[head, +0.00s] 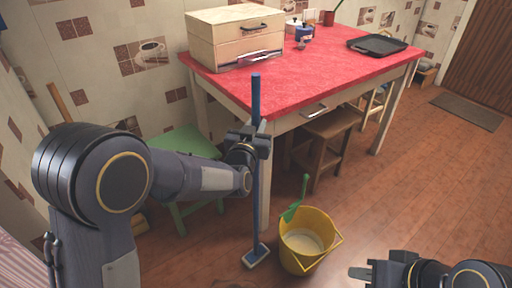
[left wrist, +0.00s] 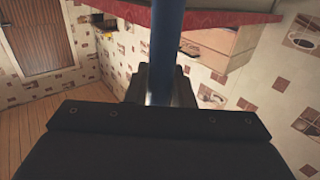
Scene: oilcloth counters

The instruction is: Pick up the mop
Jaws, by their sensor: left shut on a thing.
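The mop (head: 256,205) stands upright in front of the red table, a blue pole with a pale, flat head at its foot by the floor. My left gripper (head: 262,143) is shut around the upper part of the pole. In the left wrist view the blue pole (left wrist: 166,50) runs up between the fingers of my left gripper (left wrist: 160,88). Whether the mop head touches the floor is hard to tell. My right gripper (head: 366,272) is at the bottom right, away from the mop; its jaws are not clear.
A yellow bucket (head: 292,259) with a green-handled tool stands just right of the mop head. The red table (head: 300,82) bears a drawer box (head: 232,52) and a black tray (head: 377,45). A green stool (head: 185,142) and a wooden stool (head: 330,125) are near. Floor at right is clear.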

